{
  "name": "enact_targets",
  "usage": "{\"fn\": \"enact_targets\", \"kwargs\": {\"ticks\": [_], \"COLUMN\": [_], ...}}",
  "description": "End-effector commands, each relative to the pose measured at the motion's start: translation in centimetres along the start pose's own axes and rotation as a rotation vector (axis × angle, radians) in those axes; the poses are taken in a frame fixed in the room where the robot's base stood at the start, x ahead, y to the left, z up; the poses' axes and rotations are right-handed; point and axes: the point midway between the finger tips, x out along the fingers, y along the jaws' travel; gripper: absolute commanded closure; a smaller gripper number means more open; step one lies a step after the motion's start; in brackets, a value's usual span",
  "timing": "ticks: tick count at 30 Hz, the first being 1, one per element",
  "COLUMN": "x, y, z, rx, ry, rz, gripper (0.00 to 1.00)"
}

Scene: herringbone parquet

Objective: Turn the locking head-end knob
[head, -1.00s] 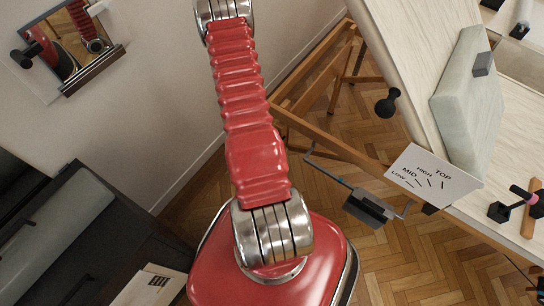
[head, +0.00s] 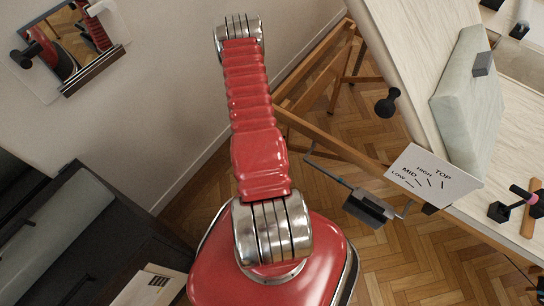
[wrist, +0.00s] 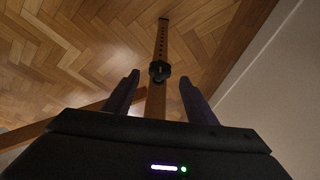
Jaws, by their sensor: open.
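A black round knob (head: 388,103) sticks out on a short rod from the left edge of the tilted pale board (head: 415,60) in the head view. In the wrist view a dark round knob (wrist: 159,71) sits on a narrow wooden bar; I cannot tell whether it is the same knob. My gripper (wrist: 160,83) is open, its two dark fingers spread to either side of this knob in the picture. No contact shows, and the depth between them is unclear. My gripper is outside the head view.
A grey bracket (head: 365,205) hangs off the wooden frame. A grey-green cushion (head: 470,100) lies on the board. A mirror (head: 65,45) hangs on the left wall, with a dark cabinet (head: 90,240) below.

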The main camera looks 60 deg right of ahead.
Motion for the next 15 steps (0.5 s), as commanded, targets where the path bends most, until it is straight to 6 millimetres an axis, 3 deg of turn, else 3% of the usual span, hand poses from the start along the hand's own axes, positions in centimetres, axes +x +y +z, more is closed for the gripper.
{"fn": "enact_targets", "kwargs": {"ticks": [9,15], "x": [3.8,5.1], "y": [0.0,0.0], "z": [0.0,0.0], "rx": [0.001,0.001], "ry": [0.000,0.000], "rz": [0.001,0.000], "gripper": [0.49,0.49]}}
